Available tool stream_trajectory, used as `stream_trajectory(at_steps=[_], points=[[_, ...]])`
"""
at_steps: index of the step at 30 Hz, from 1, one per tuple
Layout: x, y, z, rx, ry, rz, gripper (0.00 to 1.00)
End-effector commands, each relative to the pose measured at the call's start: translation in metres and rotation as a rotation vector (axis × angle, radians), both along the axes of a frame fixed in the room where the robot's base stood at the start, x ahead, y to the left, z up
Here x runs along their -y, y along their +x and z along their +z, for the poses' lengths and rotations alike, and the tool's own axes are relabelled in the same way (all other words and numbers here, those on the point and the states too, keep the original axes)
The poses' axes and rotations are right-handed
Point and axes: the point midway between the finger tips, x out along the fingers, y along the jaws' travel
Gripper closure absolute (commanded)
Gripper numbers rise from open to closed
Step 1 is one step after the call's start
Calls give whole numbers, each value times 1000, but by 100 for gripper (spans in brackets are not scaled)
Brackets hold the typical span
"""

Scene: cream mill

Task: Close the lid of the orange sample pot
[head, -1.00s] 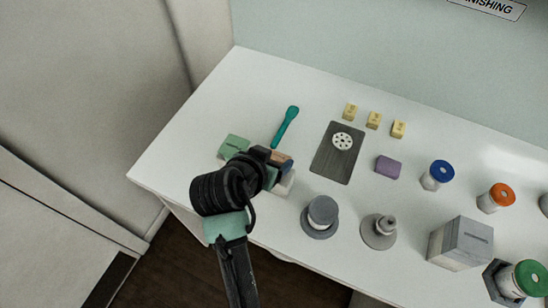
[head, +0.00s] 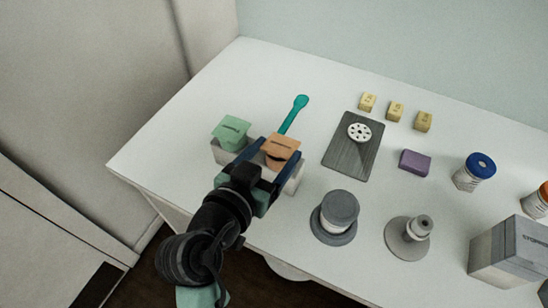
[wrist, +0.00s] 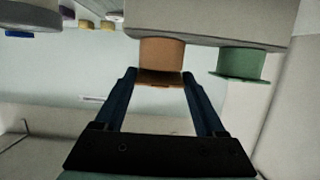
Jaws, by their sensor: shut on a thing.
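The orange sample pot (head: 283,147) stands in a pale block near the left of the table, beside a green pot (head: 231,130). Its square orange lid has a slot on top, and a dark gap shows below its near edge. My gripper (head: 272,150) reaches from the front, with one dark blue finger on each side of the lid, and is shut on it. In the wrist view the orange pot (wrist: 162,52) hangs upside down in the picture, with its lid edge between the fingertips (wrist: 160,78). Whether the lid is fully down is hard to tell.
The pale block (head: 293,178) holds both pots near the table's front edge. A teal spoon (head: 294,113) lies behind it. A dark plate (head: 352,150) with a white disc and a grey round pot (head: 338,210) stand to the right. The table's left end is clear.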

Motion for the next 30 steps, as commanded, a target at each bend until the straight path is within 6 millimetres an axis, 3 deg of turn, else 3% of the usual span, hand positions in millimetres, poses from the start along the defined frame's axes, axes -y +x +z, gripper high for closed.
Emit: stream_trajectory(at_steps=[14, 15, 19, 30], points=[[0, 0, 1, 12, -7, -1, 83], [0, 0, 1, 13, -6, 0, 26], [0, 0, 1, 12, -6, 0, 3], [-5, -6, 2, 11, -5, 2, 0]])
